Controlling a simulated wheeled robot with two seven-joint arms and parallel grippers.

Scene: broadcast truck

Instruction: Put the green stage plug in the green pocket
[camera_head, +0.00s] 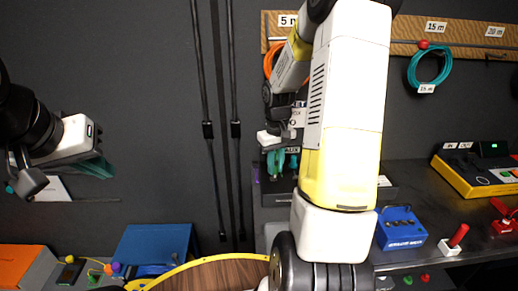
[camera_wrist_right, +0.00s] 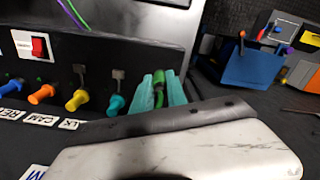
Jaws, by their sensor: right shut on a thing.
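The green stage plug (camera_wrist_right: 159,97) shows in the right wrist view between the two teal fingers of my right gripper (camera_wrist_right: 160,92), which is shut on it. The plug is at the right end of a dark socket panel (camera_wrist_right: 110,53); whether it is seated there I cannot tell. In the head view my right gripper (camera_head: 281,162) reaches down to that panel, and its arm covers much of the middle. My left gripper (camera_head: 97,166) hangs at the left, away from the panel, its finger gap unclear. I cannot make out a green pocket in either view.
Orange (camera_wrist_right: 42,94), yellow (camera_wrist_right: 77,100) and teal (camera_wrist_right: 113,105) plugs sit in a row beside the green one. A blue bin (camera_head: 150,246) and an orange bin (camera_head: 24,265) stand at the lower left. A blue box (camera_head: 400,229) is on the desk at right.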

